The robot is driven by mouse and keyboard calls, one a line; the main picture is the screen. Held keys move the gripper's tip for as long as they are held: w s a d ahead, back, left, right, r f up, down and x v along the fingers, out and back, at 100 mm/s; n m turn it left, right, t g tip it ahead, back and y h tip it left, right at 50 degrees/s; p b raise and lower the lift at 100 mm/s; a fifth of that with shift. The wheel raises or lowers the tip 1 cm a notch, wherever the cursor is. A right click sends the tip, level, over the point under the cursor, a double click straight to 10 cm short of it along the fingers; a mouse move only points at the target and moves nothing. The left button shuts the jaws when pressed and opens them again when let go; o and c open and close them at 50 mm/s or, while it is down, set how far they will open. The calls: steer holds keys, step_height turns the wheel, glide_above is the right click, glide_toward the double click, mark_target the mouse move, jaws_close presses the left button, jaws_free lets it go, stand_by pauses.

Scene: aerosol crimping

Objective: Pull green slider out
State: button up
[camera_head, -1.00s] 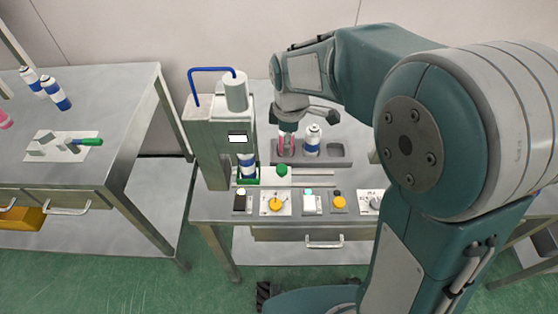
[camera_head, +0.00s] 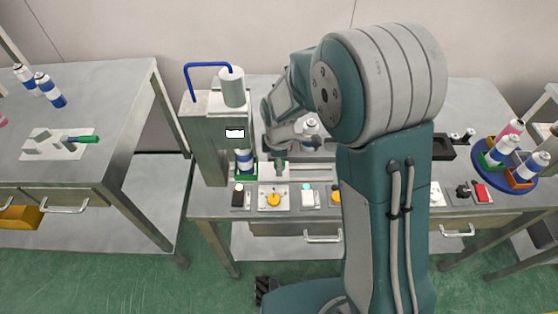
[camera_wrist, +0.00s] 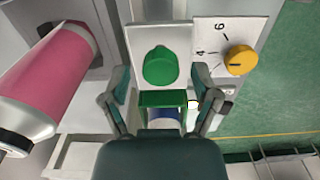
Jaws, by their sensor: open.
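The slider's round green knob (camera_wrist: 161,67) stands on a pale plate (camera_wrist: 143,38) in the wrist view. A green holder (camera_wrist: 176,99) with a blue-and-white can (camera_wrist: 165,116) shows below it in that view. In the head view the green holder (camera_head: 246,178) and can (camera_head: 244,160) are inside the grey press (camera_head: 208,140). My gripper (camera_wrist: 162,84) is open, with one finger on each side of the knob in the wrist view. In the head view my gripper (camera_head: 280,163) is over the slider and mostly hides the knob.
A pink can (camera_wrist: 62,78) stands close to my gripper on the left in the wrist view. A white can (camera_head: 309,128) stands behind my gripper. A yellow dial (camera_head: 273,199) and other controls line the front edge. A blue turntable (camera_head: 484,180) with cans is at right.

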jaws_close()
steer(key=d, duration=1.2)
steer(key=shift+s+d, duration=0.15)
steer(key=shift+s, duration=0.05)
jaws_free()
steer(key=shift+d, duration=0.3)
